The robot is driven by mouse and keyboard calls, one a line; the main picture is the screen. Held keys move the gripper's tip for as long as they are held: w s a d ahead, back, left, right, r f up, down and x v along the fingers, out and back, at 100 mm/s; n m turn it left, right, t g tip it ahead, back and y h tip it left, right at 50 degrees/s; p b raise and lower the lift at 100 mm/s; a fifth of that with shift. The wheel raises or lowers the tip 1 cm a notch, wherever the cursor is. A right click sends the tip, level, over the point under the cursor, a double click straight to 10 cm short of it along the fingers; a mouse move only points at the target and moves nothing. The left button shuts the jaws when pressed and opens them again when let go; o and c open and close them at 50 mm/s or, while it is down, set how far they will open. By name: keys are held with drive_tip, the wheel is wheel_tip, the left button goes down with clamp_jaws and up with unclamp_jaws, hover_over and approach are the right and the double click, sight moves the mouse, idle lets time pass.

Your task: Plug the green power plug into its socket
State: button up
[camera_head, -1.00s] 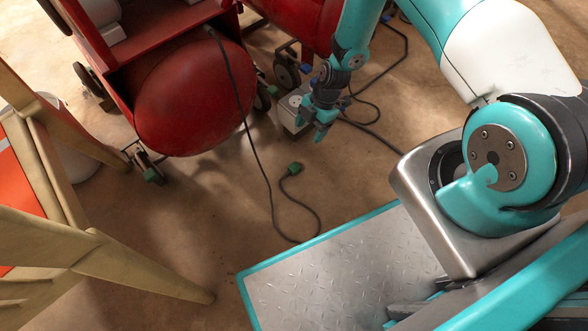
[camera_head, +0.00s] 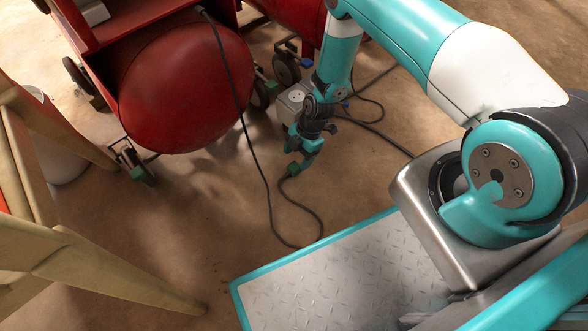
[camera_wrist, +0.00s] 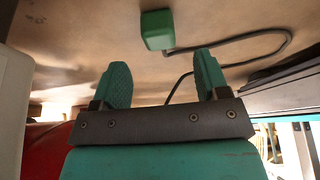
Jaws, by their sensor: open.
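The green power plug (camera_head: 293,169) lies on the brown floor at the end of a dark cable (camera_head: 272,205). My gripper (camera_head: 303,153) is just above and beside it in the head view, partly overlapping it. In the wrist view the plug (camera_wrist: 157,30) lies beyond the two teal fingers of my gripper (camera_wrist: 163,75), roughly between them. The fingers are spread with nothing between them but the view of floor and cable. A grey box with a round socket (camera_head: 297,96) on top stands on the floor behind my gripper, partly hidden by my arm.
A red machine with a rounded tank (camera_head: 190,90) and wheels stands at the back left; the plug's cable hangs down its front. A wooden frame (camera_head: 70,260) is at the left. Another dark cable (camera_head: 380,135) runs behind my arm. The floor left of the plug is clear.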

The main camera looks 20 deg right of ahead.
sight(294, 166)
drive_tip(key=b+x, duration=0.4)
drive_tip(key=x, duration=0.1)
drive_tip(key=shift+d+f+b, duration=0.2)
drive_tip(key=shift+f+b, duration=0.1)
drive_tip(key=shift+b, duration=0.05)
drive_tip(key=shift+r, duration=0.15)
drive_tip(key=c, duration=1)
